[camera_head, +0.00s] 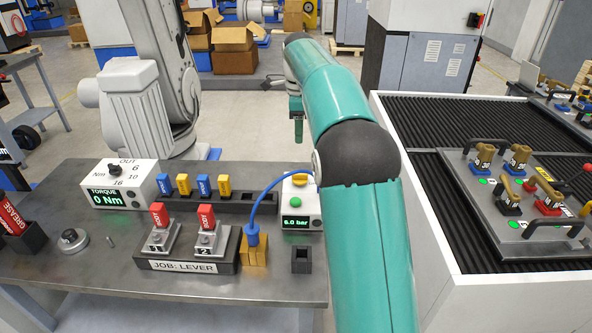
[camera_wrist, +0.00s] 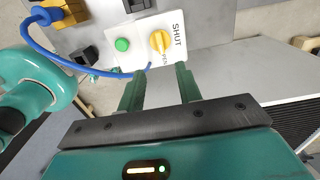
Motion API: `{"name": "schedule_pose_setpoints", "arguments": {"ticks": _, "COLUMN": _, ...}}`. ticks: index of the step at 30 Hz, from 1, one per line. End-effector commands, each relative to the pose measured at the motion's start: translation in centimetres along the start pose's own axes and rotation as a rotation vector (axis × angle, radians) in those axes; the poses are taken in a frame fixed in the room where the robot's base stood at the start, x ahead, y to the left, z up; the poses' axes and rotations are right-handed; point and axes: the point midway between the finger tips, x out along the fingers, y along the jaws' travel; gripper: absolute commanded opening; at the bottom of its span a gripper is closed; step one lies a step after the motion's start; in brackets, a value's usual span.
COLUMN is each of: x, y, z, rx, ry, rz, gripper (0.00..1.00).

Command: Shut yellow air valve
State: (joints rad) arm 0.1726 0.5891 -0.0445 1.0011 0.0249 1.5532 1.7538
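The yellow air valve (camera_head: 300,180) is a knob on top of a white box (camera_head: 299,209) at the right of the bench. The box's green display reads 6.0 bar. In the wrist view the valve (camera_wrist: 160,41) has the word SHUT to its right and a partly hidden label ending in PEN below it. Its ridge appears to run up and down there, towards the PEN label. My gripper (camera_wrist: 158,88) is open and empty, its two fingers apart below the valve in that view and not touching it. In the head view my gripper (camera_head: 297,108) hangs behind and above the box.
A blue hose (camera_head: 264,198) loops from a brass block (camera_head: 254,256) to the box, beside a green button (camera_head: 295,202). The job lever fixture (camera_head: 190,265) and a torque box (camera_head: 120,184) stand left. A tray (camera_head: 487,219) with brown, blue and red pieces lies right.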

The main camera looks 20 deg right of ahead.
Motion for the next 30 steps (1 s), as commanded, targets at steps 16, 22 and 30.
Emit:
{"name": "schedule_pose_setpoints", "arguments": {"ticks": 16, "x": 8.9, "y": 0.0, "z": -0.4, "rx": 0.007, "ry": 0.001, "rz": 0.002, "gripper": 0.35}}
{"name": "schedule_pose_setpoints", "arguments": {"ticks": 22, "x": 12.1, "y": -0.1, "z": -0.4, "rx": 0.005, "ry": 0.0, "rz": 0.001, "gripper": 0.35}}
{"name": "schedule_pose_setpoints", "arguments": {"ticks": 30, "x": 13.6, "y": -0.1, "z": -0.4, "rx": 0.003, "ry": 0.0, "rz": -0.001, "gripper": 0.35}}
